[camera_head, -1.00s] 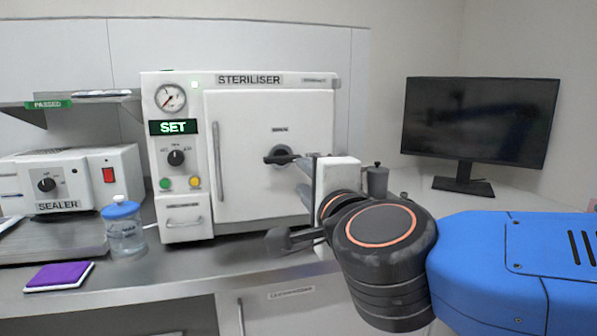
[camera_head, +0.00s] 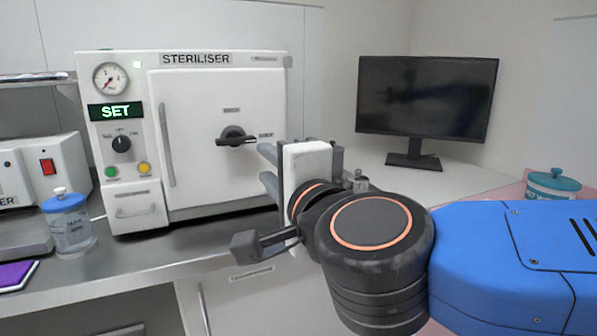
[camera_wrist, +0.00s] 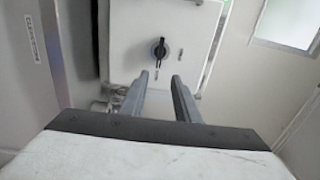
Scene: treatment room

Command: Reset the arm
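My gripper (camera_head: 267,166) is in front of the lower right part of the steriliser door, with its fingers pointing toward the left. In the wrist view the two grey fingers (camera_wrist: 159,76) stand apart with nothing between them, so it is open and empty. The white steriliser (camera_head: 220,75) stands on the bench with its door closed and a green SET display. Its black door handle (camera_head: 236,136) lies about level in the head view. It also shows beyond the fingertips in the wrist view (camera_wrist: 159,49), apart from them.
A dark monitor (camera_head: 425,97) stands on the counter to the right. A teal-lidded tub (camera_head: 552,184) is at the far right, partly behind my arm. A blue-lidded jar (camera_head: 70,225), a sealer (camera_head: 52,165) and a purple pad (camera_head: 14,276) are on the left.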

